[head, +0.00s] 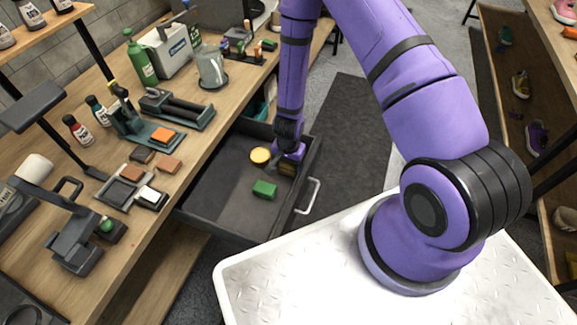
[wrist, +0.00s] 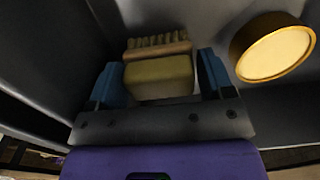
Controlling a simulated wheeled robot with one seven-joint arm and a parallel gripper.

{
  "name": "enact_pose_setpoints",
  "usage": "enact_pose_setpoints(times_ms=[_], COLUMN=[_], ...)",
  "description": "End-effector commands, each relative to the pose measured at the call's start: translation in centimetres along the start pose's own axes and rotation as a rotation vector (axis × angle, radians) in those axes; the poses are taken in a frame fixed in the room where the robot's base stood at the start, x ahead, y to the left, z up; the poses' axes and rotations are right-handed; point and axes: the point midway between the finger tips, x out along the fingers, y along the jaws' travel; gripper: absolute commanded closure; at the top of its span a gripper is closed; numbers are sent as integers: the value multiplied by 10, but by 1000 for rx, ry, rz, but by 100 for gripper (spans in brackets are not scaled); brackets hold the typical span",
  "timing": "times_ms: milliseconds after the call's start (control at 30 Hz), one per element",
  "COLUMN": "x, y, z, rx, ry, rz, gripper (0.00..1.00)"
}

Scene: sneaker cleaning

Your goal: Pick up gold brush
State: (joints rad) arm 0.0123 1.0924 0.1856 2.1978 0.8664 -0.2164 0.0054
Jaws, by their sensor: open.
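The gold brush (wrist: 158,75) lies in the open drawer, with a row of pale bristles along its far side in the wrist view. In the head view the brush (head: 287,168) shows only in part, in the drawer's far right corner under my gripper. My gripper (wrist: 158,88) is open, with one blue finger on each side of the brush's gold block. I cannot tell whether the fingers touch it. In the head view my gripper (head: 289,152) reaches down into the drawer, its fingertips hard to make out.
A round yellow tin (head: 260,155) sits left of the brush and shows close to the right finger in the wrist view (wrist: 274,50). A green block (head: 264,188) lies nearer. The drawer (head: 215,200) has raised walls; its left part is clear. The workbench (head: 190,148) holds bottles and tools.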

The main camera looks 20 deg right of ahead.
Motion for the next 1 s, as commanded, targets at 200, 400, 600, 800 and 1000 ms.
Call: enact_pose_setpoints(times_ms=[200, 400, 600, 800, 1000], x=[4, 4, 4, 2, -9], y=[0, 0, 0, 0, 0], z=[0, 0, 0, 0, 0], rx=[-1, -1, -1, -1, -2], ry=[0, 0, 0, 1, 2], rz=[0, 0, 0, 0, -1], gripper=[26, 46, 56, 56, 56])
